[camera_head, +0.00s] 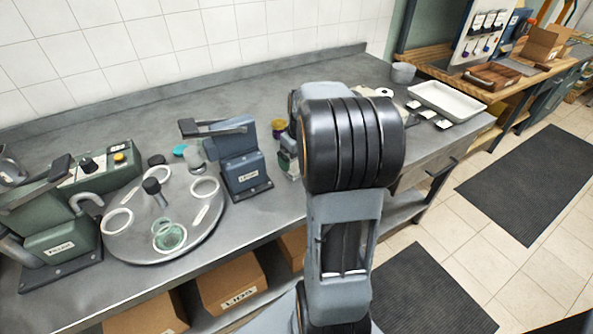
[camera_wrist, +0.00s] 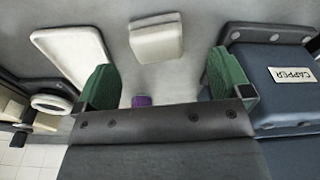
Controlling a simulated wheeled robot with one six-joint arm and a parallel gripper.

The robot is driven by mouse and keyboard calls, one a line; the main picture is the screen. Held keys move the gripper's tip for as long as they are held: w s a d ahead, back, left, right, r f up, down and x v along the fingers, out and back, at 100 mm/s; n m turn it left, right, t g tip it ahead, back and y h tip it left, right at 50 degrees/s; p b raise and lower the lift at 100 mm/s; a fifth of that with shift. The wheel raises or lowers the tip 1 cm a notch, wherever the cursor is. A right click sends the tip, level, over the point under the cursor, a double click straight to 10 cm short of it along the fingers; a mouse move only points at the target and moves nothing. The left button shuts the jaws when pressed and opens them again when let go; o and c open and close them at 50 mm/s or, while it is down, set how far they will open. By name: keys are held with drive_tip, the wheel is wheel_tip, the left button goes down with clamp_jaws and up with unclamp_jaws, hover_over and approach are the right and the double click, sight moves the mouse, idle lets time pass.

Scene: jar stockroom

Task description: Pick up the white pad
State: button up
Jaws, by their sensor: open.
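A pale, block-like piece with rounded edges (camera_wrist: 157,40) lies on the grey surface in the wrist view, ahead of and between my fingers; it looks like the white pad. My gripper (camera_wrist: 163,82) is open, with green fingertips set wide apart and nothing held between them. The pale piece is apart from both fingertips. In the head view my arm hides the gripper, and I cannot pick out this piece there.
The blue-grey capper (camera_wrist: 280,80) stands close beside the right fingertip. A white flat piece (camera_wrist: 72,50) lies near the left one. A small purple thing (camera_wrist: 141,100) shows between the fingers. The counter also holds a round turntable (camera_head: 130,235) and white tray (camera_head: 447,100).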

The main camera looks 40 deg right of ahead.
sight(297, 165)
drive_tip(key=shift+w+d+f, duration=0.1)
drive_tip(key=shift+w+f, duration=0.05)
drive_tip(key=shift+f, duration=0.8)
drive_tip(key=shift+w+f, duration=0.2)
drive_tip(key=shift+f, duration=0.7)
drive_tip(key=shift+w+d+f, duration=0.1)
drive_tip(key=shift+w+f, duration=0.05)
drive_tip(key=shift+f, duration=0.8)
drive_tip(key=shift+c, duration=0.4)
drive_tip(key=c, duration=0.9)
